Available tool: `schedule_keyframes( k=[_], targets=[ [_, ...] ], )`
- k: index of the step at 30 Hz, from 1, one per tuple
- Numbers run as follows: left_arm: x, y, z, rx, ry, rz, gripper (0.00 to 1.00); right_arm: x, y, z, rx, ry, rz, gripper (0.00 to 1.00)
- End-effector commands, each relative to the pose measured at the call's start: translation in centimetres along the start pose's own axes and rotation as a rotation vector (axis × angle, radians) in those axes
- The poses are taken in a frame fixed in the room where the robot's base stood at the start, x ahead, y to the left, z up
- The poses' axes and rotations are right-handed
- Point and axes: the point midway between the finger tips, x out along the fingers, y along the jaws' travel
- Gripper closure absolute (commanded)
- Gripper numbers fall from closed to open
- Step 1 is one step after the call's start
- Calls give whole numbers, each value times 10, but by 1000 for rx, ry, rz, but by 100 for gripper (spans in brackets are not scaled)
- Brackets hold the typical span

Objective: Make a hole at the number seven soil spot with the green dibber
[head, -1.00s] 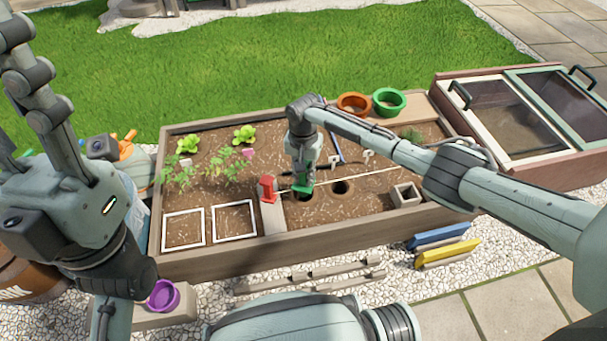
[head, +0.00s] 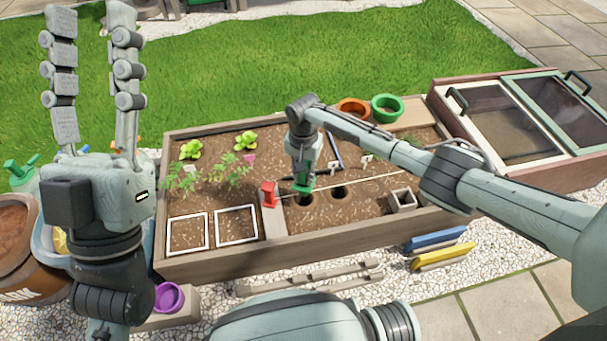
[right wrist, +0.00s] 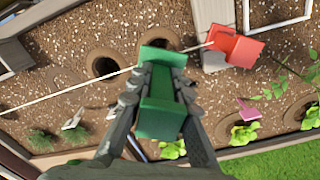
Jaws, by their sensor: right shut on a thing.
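My right gripper (right wrist: 158,88) is shut on the green dibber (right wrist: 161,103). In the head view the dibber (head: 302,188) is at the left one of two dark holes in the planter's soil. In the right wrist view it partly covers that hole (right wrist: 152,44); whether its tip is inside is hidden. The other hole (right wrist: 103,65) is open, and it also shows in the head view (head: 338,192). No number seven is readable on the soil. My left gripper (head: 91,40) is raised at the left, empty and open, its two fingers wide apart.
A pale string (right wrist: 70,85) crosses the soil from a red block (right wrist: 236,46). White square frames (head: 236,223) and seedlings (head: 245,141) fill the left side. A small square pot (head: 402,200) stands right. Orange and green pots (head: 386,108) stand behind.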

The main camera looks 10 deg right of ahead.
Motion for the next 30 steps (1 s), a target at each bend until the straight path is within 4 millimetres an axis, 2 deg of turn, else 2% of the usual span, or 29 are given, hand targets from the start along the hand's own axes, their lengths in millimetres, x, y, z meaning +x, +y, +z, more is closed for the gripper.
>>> schedule_keyframes(
  k=[18, 30],
  targets=[
    [-3, 7, 45, -18, -314, 4, 60, -20, 0, 0, 1, 0, -1, 100],
    [-4, 7, 48, -19, -331, 5, 60, -21, 0, 0, 0, 0, -1, 100]
  ],
)
